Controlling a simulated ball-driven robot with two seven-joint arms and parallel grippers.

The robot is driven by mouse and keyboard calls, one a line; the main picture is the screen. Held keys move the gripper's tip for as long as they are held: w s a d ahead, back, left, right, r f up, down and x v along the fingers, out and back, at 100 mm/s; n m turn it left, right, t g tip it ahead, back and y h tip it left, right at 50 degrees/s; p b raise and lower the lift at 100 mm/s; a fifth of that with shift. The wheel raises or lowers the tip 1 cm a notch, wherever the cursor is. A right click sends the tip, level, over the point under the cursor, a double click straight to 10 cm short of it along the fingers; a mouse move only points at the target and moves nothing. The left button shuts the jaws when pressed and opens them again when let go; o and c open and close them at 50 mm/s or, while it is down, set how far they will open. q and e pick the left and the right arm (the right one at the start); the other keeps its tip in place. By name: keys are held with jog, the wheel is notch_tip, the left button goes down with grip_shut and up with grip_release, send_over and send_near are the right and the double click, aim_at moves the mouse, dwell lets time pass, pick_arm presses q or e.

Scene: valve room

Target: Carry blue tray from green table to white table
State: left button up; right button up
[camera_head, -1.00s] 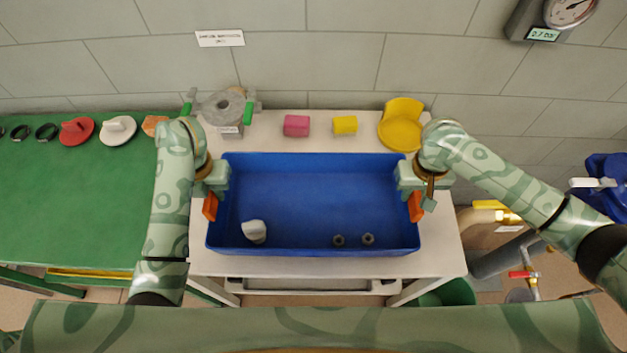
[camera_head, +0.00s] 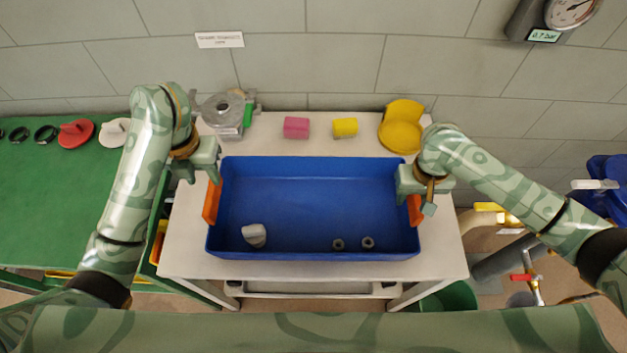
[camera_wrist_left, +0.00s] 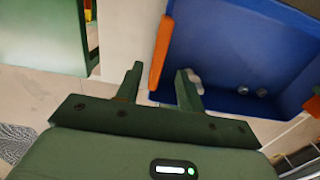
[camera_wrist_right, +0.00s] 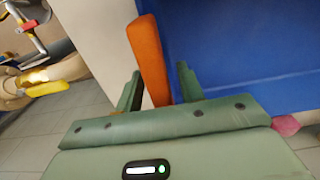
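The blue tray (camera_head: 310,185) rests on the white table (camera_head: 180,240), with an orange handle at each end. It holds a pale grey piece (camera_head: 254,235) and two small dark nuts (camera_head: 338,244) (camera_head: 368,242). My left gripper (camera_head: 198,172) is above and left of the left handle (camera_head: 212,202). In the left wrist view its fingers (camera_wrist_left: 160,88) are spread and empty, with the handle (camera_wrist_left: 161,52) beyond them. My right gripper (camera_head: 418,192) is at the right handle (camera_head: 414,209). In the right wrist view its fingers (camera_wrist_right: 157,88) stand apart on either side of the handle (camera_wrist_right: 148,58).
Behind the tray on the white table are a grey metal part (camera_head: 222,112), a pink block (camera_head: 296,127), a yellow block (camera_head: 345,126) and a yellow holder (camera_head: 401,130). The green table (camera_head: 50,200) stands at left. Pipes and valves (camera_head: 510,250) are at right.

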pick_arm(q)
notch_tip(320, 180, up, 3)
jog(key=shift+s+a+f, duration=0.1)
jog(key=shift+a+f, duration=0.05)
jog(key=shift+r, duration=0.35)
pick_arm(e)
jog(key=shift+r, duration=0.45)
notch_tip(320, 180, up, 11)
jog(key=shift+r, duration=0.1)
pick_arm(q)
jog(key=shift+s, duration=0.1)
